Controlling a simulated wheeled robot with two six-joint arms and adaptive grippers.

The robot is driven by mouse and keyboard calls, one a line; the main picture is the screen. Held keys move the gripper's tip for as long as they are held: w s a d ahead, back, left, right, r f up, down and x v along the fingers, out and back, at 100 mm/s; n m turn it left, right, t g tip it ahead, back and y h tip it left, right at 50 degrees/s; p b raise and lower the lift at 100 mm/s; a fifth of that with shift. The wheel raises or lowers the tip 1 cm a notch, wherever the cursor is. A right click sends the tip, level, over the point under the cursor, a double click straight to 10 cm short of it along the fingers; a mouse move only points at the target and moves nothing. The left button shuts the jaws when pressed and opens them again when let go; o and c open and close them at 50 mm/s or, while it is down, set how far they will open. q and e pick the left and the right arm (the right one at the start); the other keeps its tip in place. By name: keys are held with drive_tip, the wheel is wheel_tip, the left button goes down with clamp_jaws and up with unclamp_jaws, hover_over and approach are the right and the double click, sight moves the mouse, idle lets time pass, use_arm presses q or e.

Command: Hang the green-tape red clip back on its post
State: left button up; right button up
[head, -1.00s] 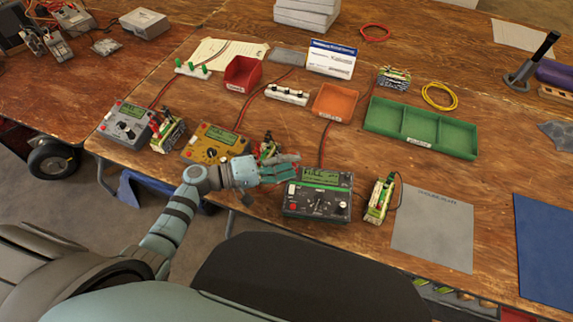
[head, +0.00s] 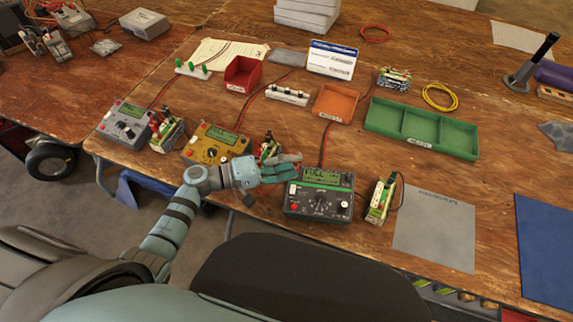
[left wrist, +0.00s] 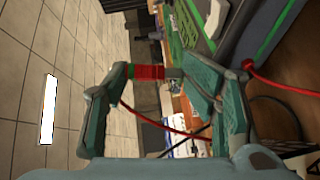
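My left gripper (head: 292,168) reaches in from the left, at the upper left corner of the dark green-edged charger (head: 318,196), whose display reads FULL. In the left wrist view, a red banded piece with green at its ends, which looks like the green-tape red clip (left wrist: 148,72), sits between the fingertips of my left gripper (left wrist: 150,74). A thin red lead (left wrist: 165,126) curves behind the fingers. The charger also shows at the upper right of the wrist view (left wrist: 225,25). The clip is too small to tell in the head view. I cannot tell which post is its own. My right gripper is out of view.
A yellow charger (head: 213,143) and a grey charger (head: 126,125) stand to the left, with battery packs beside them. Another battery pack (head: 381,199) stands right of the dark charger. A green tray (head: 421,130) and orange bin (head: 335,103) lie behind. A grey mat (head: 434,228) is clear.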

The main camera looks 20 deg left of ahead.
use_arm(q)
drive_tip(key=o, duration=0.5)
drive_tip(key=shift+s+d+f, duration=0.15)
drive_tip(key=shift+f, duration=0.35)
drive_tip(key=shift+w+d+f, duration=0.1)
drive_tip(key=shift+w, duration=0.15)
drive_tip(key=shift+w+r, duration=0.1)
drive_tip(key=shift+r, duration=0.15)
drive_tip(key=o, duration=0.3)
drive_tip(key=shift+o, duration=0.2)
wheel_tip(320, 180, up, 8)
drive_tip(key=p, duration=0.6)
drive_tip(key=shift+f, duration=0.25)
